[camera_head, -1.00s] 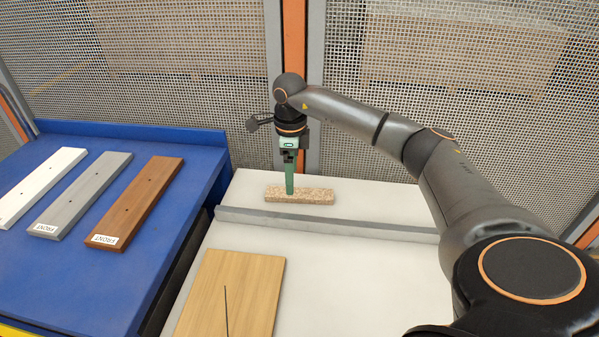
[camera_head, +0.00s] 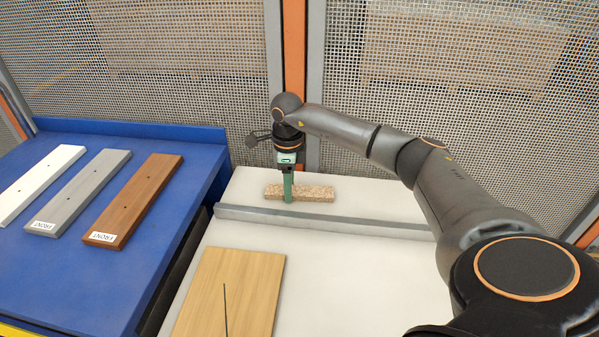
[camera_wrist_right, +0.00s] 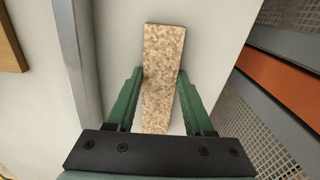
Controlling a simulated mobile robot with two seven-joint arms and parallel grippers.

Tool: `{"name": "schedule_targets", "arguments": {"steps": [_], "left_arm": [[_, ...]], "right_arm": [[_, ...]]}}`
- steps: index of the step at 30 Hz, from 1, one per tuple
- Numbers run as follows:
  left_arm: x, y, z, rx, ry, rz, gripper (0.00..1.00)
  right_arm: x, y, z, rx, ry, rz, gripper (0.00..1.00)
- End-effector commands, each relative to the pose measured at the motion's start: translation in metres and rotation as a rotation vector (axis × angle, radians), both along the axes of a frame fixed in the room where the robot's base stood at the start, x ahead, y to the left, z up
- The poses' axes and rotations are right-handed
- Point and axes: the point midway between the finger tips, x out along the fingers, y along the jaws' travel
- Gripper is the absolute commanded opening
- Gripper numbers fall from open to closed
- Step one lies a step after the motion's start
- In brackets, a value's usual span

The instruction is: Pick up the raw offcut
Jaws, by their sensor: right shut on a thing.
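The raw offcut (camera_head: 315,193) is a short speckled chipboard strip. It lies on the pale table behind the grey rail in the head view. My right gripper (camera_head: 288,198) points down at it with its green fingers around its middle. In the right wrist view the offcut (camera_wrist_right: 163,62) runs lengthwise between the two green fingers of the right gripper (camera_wrist_right: 158,95), which are shut on it. The part nearest the wrist is hidden by the black gripper body. My left gripper is not in view.
A grey rail (camera_head: 330,222) crosses the pale table in front of the offcut. A wooden board (camera_head: 235,295) with a dark slot lies nearer. A blue table (camera_head: 100,290) at left carries white, grey and brown boards. Mesh fencing (camera_head: 440,70) stands close behind.

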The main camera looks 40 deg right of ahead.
Motion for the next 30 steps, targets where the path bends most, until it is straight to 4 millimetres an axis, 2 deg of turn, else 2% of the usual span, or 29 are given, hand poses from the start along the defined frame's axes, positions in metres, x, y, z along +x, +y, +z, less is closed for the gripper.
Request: {"name": "schedule_targets", "arguments": {"steps": [2, 12, 23, 26, 30], "left_arm": [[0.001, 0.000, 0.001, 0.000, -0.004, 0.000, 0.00], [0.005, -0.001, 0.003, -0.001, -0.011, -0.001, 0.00], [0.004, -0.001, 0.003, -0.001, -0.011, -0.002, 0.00], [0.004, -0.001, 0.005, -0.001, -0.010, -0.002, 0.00], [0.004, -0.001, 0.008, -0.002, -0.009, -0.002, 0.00]], "right_arm": [[0.000, 0.000, 0.000, 0.000, 0.000, 0.000, 0.37], [0.000, 0.000, 0.000, 0.000, 0.000, 0.000, 0.00], [0.000, 0.000, 0.004, 0.000, -0.001, 0.000, 0.00], [0.001, 0.000, 0.010, 0.001, -0.004, 0.000, 0.00], [0.001, 0.000, 0.030, 0.001, -0.004, -0.001, 0.00]]}}
